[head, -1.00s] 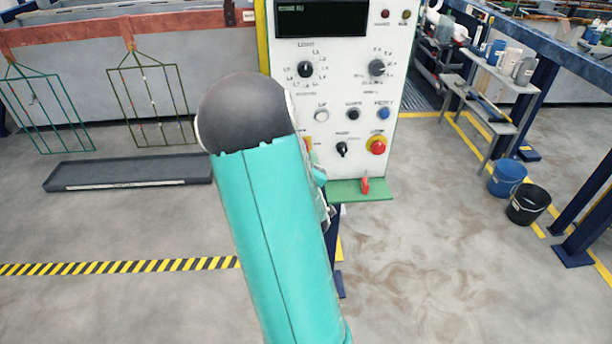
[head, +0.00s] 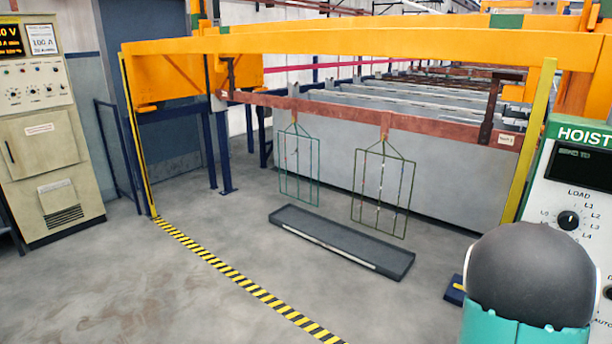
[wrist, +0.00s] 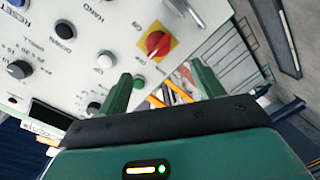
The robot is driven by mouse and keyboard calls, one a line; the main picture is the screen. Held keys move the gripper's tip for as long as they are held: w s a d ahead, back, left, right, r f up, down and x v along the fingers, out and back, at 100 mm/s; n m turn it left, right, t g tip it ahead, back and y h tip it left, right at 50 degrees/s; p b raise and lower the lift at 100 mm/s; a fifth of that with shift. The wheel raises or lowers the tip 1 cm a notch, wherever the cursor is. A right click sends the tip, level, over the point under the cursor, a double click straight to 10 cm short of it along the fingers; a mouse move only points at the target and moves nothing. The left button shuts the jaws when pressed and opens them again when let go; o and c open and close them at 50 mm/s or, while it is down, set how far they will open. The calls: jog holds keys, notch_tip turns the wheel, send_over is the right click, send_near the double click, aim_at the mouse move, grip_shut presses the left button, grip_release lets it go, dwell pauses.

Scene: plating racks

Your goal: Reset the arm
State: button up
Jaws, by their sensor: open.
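My gripper (wrist: 163,84) shows in the wrist view with its two green fingers spread apart and nothing between them. The white hoist control panel (wrist: 75,60) fills the left and top of that view, tilted, close in front of the fingers. A red knob on a yellow plate (wrist: 157,43) sits on the panel just beyond the gap between the fingers. I cannot tell whether a finger touches the panel. In the head view the panel (head: 570,190) stands at the right edge, partly hidden by my arm's dark rounded joint. My gripper is out of that view.
Two wire racks, a teal one (head: 299,170) and a darker one (head: 383,192), hang from a red-brown bar (head: 340,112) above a dark tray (head: 340,240). A cream cabinet (head: 45,130) stands far left. A yellow-black floor stripe (head: 240,285) crosses open concrete floor.

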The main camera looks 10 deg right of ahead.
jog(key=w+a+r+m+y, duration=0.1)
jog(key=w+a+r+y, duration=0.3)
jog(key=a, duration=0.6)
jog(key=w+a+r+m+y, duration=0.1)
jog(key=w+a+r+y, duration=0.25)
jog(key=a, duration=0.65)
jog(key=s+a+r+g+y, duration=0.2)
jog(key=s+a+r, duration=0.1)
jog(key=s+a, duration=0.4)
jog(key=s+a+r+g+y, duration=0.3)
jog(key=s+a, duration=0.4)
jog(key=a, duration=0.5)
jog(key=shift+a+r, duration=0.3)
jog(key=shift+r, duration=0.35)
jog(key=shift+c, duration=0.2)
jog(key=c, duration=0.6)
jog(key=shift+d, duration=0.1)
jog(key=shift+c, duration=0.2)
